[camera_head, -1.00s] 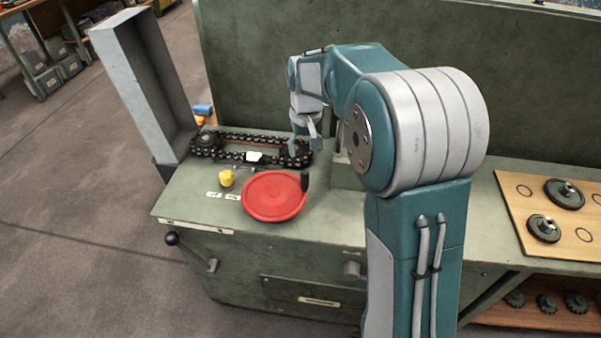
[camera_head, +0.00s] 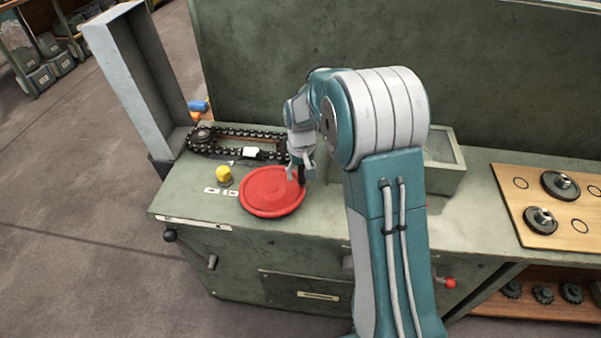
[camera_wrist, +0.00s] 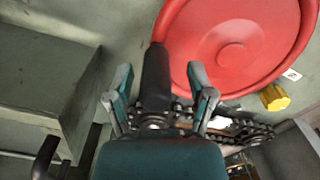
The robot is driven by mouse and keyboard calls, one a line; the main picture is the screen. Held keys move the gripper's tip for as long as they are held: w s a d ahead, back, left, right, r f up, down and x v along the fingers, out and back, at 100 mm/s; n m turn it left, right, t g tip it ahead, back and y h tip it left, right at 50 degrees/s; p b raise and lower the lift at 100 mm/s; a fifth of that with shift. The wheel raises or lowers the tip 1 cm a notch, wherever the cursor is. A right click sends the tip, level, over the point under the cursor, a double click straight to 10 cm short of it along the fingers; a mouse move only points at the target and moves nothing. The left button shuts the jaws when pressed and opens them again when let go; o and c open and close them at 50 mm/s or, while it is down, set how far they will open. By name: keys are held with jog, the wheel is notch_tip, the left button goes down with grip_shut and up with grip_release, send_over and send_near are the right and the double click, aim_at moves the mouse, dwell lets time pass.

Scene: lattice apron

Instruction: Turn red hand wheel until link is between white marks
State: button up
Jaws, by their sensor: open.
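The red hand wheel (camera_head: 270,191) lies flat on the green bench top. Its black handle (camera_wrist: 156,78) stands at the rim and, in the wrist view, shows between the two fingers of my open gripper (camera_wrist: 160,85). In the head view my gripper (camera_head: 300,175) is at the wheel's right rim, around or just above the handle; I cannot tell whether it touches. The chain (camera_head: 235,133) loops behind the wheel, its right end partly hidden by my gripper. A white link (camera_head: 250,152) shows on its near run. The white marks are hard to make out.
A yellow knob (camera_head: 223,173) and small white labels stand left of the wheel. A tall grey metal channel (camera_head: 135,80) rises at the left. A green open box (camera_head: 445,175) is right of my arm, and a wooden board (camera_head: 520,230) with gears lies farther right.

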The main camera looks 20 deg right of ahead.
jog(key=shift+d, duration=0.3)
jog(key=shift+c, duration=0.3)
jog(key=shift+a, duration=0.1)
grip_shut()
jog(key=shift+a, duration=0.1)
